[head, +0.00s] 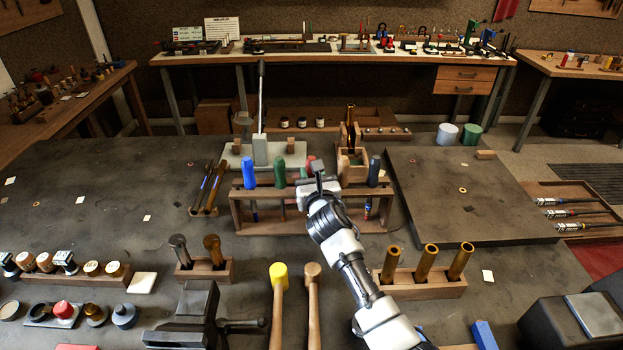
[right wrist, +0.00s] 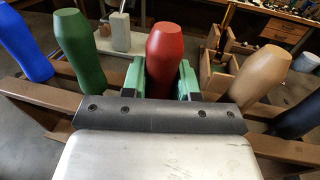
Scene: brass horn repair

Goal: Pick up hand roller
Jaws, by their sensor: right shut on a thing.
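A red-handled tool (head: 311,161), which I take to be the hand roller, stands upright in a wooden rack (head: 262,227). My right gripper (head: 317,178) is at the rack, in front of this handle. In the right wrist view the red handle (right wrist: 168,48) is between the two green fingers (right wrist: 160,76), which are shut on it. The lower part of the tool is hidden behind my gripper. My left gripper is in neither view.
Blue (head: 249,172), green (head: 279,171), tan (head: 345,168) and dark blue (head: 374,170) handles stand close by in the rack. A lever tool (head: 261,145) and wooden box (head: 352,168) stand behind. Brass tubes (head: 425,262) and mallets (head: 279,295) are nearer.

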